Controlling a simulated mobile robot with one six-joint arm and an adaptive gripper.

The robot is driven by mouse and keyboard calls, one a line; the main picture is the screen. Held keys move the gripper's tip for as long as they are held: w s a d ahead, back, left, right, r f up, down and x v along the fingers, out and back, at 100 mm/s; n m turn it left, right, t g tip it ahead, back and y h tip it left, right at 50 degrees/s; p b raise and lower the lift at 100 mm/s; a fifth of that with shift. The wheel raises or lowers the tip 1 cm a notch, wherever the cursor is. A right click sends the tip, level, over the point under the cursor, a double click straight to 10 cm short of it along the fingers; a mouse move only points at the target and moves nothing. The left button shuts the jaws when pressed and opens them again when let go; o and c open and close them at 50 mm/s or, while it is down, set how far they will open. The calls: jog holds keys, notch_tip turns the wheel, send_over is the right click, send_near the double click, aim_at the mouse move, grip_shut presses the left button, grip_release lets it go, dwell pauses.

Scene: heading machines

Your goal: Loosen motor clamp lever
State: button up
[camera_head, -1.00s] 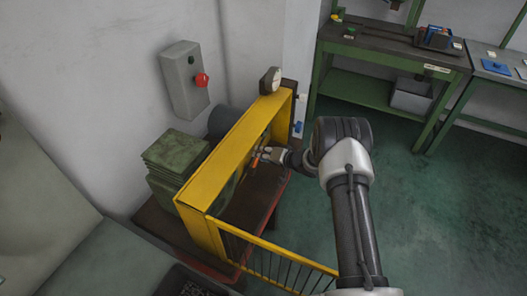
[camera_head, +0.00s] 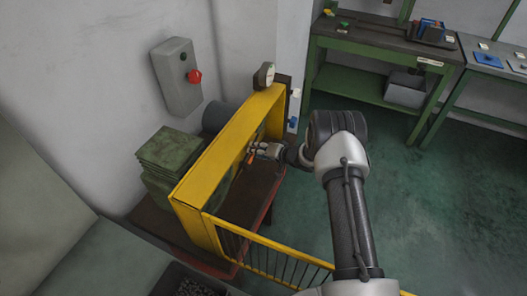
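A small orange lever (camera_head: 250,157), which looks like the motor clamp lever, shows at the right side of the yellow guard frame (camera_head: 222,150). My gripper (camera_head: 256,151) is at the lever, with its fingers pointing left toward the guard opening. The fingers are too small in this view to tell whether they are open or closed, or whether they touch the lever. The grey motor body (camera_head: 216,117) shows partly behind the guard, and the guard hides the rest of it.
A grey box with a red button (camera_head: 194,76) is on the wall. A round gauge (camera_head: 264,75) tops the guard's far end. A yellow railing (camera_head: 270,252) stands in front. A green workbench (camera_head: 385,45) is at the back right. Green floor on the right is clear.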

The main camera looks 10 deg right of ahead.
jog(key=v, duration=1.1)
jog(key=shift+s+d, duration=0.25)
jog(key=shift+s, duration=0.05)
jog(key=shift+r, duration=0.15)
